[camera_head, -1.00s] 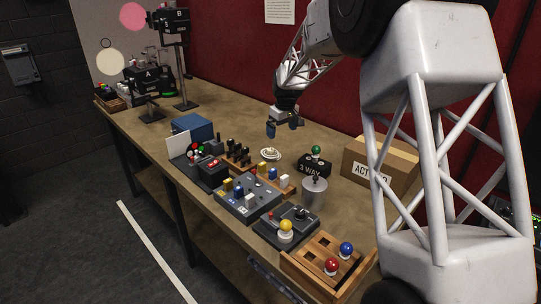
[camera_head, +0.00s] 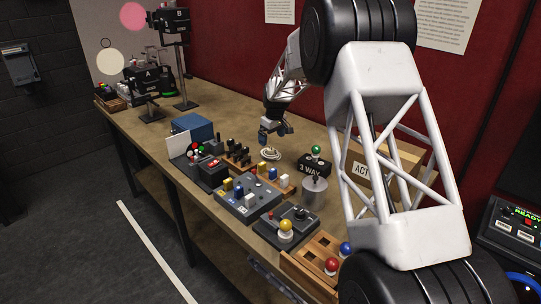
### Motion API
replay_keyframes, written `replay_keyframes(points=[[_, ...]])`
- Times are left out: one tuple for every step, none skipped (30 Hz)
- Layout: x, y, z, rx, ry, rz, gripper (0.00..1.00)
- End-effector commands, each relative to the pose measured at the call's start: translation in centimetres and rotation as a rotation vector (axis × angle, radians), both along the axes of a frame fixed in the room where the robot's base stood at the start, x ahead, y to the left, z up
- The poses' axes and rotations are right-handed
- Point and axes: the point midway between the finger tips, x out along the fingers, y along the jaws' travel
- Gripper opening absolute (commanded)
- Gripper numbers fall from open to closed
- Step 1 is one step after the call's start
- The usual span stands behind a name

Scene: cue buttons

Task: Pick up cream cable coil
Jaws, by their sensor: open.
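The cream cable coil (camera_head: 270,155) lies on the brown table, behind the wooden rack of small switches. The jaws are open, with one fingertip to each side. Nothing shows between them. At this size I cannot tell whether the fingertips touch the coil.
A black box marked 3 WAY with a green ball (camera_head: 316,151) stands right of the coil. A metal canister (camera_head: 314,190) is in front of it. A cardboard box (camera_head: 353,164) is partly hidden by my arm. A blue box (camera_head: 192,127) stands to the left.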

Motion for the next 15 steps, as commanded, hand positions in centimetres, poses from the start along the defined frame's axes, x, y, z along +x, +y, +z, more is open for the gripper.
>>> replay_keyframes(points=[[0.0, 0.0, -0.4, 0.000, 0.001, 0.000, 1.00], [0.0, 0.0, -0.6, 0.000, 0.001, 0.000, 1.00], [0.1, 0.1, -0.9, 0.000, 0.001, 0.000, 1.00], [0.1, 0.1, -1.1, 0.000, 0.001, 0.000, 1.00], [0.1, 0.1, -1.4, 0.000, 0.001, 0.000, 1.00], [0.1, 0.1, -1.7, 0.000, 0.001, 0.000, 1.00], [0.1, 0.2, -1.9, 0.000, 0.001, 0.000, 1.00], [0.2, 0.2, -2.0, 0.000, 0.001, 0.000, 1.00], [0.2, 0.2, -2.2, -0.001, 0.001, 0.000, 1.00], [0.2, 0.2, -2.3, 0.000, 0.000, 0.000, 1.00], [0.2, 0.2, -2.3, 0.000, 0.000, 0.000, 1.00], [0.2, 0.2, -2.4, 0.000, 0.000, 0.000, 1.00], [0.2, 0.2, -2.4, 0.000, 0.000, 0.000, 1.00], [0.2, 0.2, -2.4, 0.000, 0.000, 0.000, 1.00], [0.2, 0.2, -2.4, 0.000, 0.000, 0.000, 1.00]])
